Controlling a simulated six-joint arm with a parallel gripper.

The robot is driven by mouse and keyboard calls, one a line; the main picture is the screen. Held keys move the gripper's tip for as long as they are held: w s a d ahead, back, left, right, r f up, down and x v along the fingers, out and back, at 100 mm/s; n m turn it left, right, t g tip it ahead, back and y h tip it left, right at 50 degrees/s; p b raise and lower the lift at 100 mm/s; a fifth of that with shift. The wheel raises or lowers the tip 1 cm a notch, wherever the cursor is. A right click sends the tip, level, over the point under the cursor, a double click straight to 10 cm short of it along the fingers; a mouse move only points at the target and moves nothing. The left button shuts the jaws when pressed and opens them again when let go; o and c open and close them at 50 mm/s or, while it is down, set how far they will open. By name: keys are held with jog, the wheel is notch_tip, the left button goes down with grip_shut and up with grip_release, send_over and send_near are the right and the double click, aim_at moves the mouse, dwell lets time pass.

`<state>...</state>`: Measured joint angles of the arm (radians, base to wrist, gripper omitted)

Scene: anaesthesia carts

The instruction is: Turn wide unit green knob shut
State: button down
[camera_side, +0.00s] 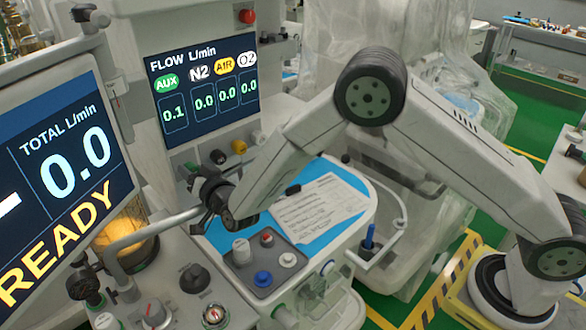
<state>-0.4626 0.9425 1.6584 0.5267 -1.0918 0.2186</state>
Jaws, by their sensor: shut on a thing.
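The wide unit has a dark flow screen (202,85) with AUX, N2, AIR and O2 columns. AUX, marked green, reads 0.1 and the other columns read 0.0. Below the screen is a row of knobs: a black knob (218,157), a yellow knob (239,147) and a white knob (258,137). My gripper (203,185) is at the left end of this row, shut on the green knob (191,178). The knob is mostly hidden by the jaws, so its angle cannot be told.
A TOTAL screen (62,170) reading 0.0 and READY stands close at left. A grey pipe (150,229) runs near my gripper. Below is a blue worktop with a paper sheet (318,207) and a small panel of knobs (263,262). Draped equipment (400,30) stands behind my arm.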

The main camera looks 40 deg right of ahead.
dwell(0.3)
jog(key=shift+c, duration=1.2)
grip_release()
jog(key=shift+s, duration=0.1)
jog(key=shift+s, duration=3.85)
jog(key=shift+d, duration=0.1)
jog(key=shift+w+d+r+g, duration=0.1)
jog(key=shift+d+r+g, duration=0.1)
jog(key=shift+d+g, duration=0.25)
jog(key=d+g, duration=0.1)
jog(key=d+n+g, duration=0.1)
jog(key=d, duration=0.1)
jog(key=s+d+g, duration=0.1)
jog(key=shift+d+r+n+y, duration=0.3)
jog(key=shift+r+n+y, duration=0.05)
jog(key=shift+n+y, duration=0.05)
jog(key=s+d+f+n+g, duration=0.1)
jog(key=s+d+g, duration=0.4)
jog(key=s, duration=0.6)
jog(key=s+d+f+n+g, duration=0.1)
jog(key=s+d+n+g, duration=0.1)
jog(key=s+d+g, duration=0.4)
jog(key=s+d, duration=0.4)
jog(key=s, duration=0.2)
jog(key=shift+s+d+n+h, duration=0.2)
jog(key=shift+d+n+h, duration=0.05)
jog(key=shift+n+h, duration=0.15)
